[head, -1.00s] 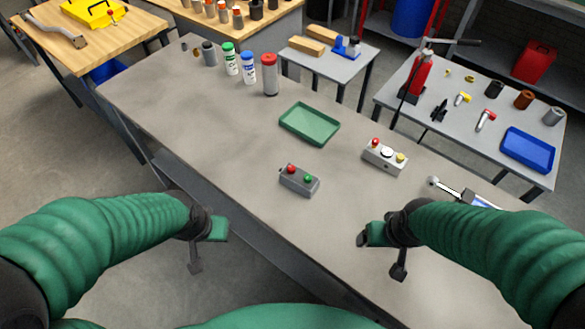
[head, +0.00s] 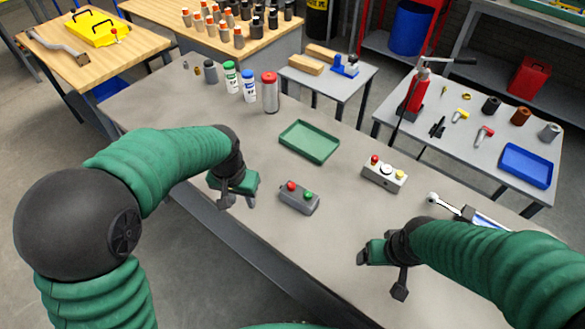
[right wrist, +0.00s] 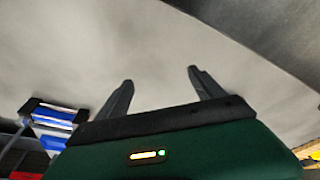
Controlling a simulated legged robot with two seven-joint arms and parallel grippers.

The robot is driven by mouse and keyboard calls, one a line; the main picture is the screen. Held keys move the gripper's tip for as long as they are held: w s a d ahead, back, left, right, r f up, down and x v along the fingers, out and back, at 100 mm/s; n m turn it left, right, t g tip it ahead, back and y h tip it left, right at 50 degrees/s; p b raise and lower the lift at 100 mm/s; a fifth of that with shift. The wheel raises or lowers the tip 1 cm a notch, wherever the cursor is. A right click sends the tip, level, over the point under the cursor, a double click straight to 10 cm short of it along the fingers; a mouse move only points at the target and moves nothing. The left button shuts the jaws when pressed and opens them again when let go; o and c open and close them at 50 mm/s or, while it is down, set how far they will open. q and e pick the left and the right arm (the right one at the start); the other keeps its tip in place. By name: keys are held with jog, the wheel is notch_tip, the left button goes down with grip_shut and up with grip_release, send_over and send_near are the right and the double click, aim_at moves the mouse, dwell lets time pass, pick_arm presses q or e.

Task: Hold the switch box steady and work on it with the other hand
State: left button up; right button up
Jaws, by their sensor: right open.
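A dark grey switch box (head: 299,197) with a red and a green button lies on the grey table (head: 270,225). My right gripper (head: 381,272) is above the table, nearer me and right of the dark box. In the right wrist view its two fingers (right wrist: 160,88) are apart and empty over bare grey surface.
A green tray (head: 309,141) lies behind the dark box. A torque wrench (head: 465,212) lies on the right, close to my right arm. The table between my grippers is clear.

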jog(key=w+d+f+n+t, duration=0.2)
jog(key=w+d+n+t, duration=0.15)
jog(key=w, duration=0.75)
jog(key=n+t+y, duration=0.1)
jog(key=n+y, duration=0.7)
jog(key=y, duration=0.4)
send_near(312, 198)
jog(key=shift+h, duration=0.3)
jog(key=x, duration=0.8)
jog(key=r+x, duration=0.1)
jog(key=x, duration=0.3)
jog(key=shift+a+f, duration=0.15)
jog(key=shift+a, duration=0.35)
pick_arm(q)
jog(key=w+d+m+g, duration=0.1)
jog(key=w+d+m, duration=0.2)
jog(key=w+d, duration=0.9)
jog(key=shift+w+d+g, duration=0.15)
jog(key=shift+w+g, duration=0.15)
jog(key=shift+w, duration=0.05)
pick_arm(e)
jog(key=shift+s, duration=0.1)
pick_arm(q)
jog(key=shift+r, duration=0.1)
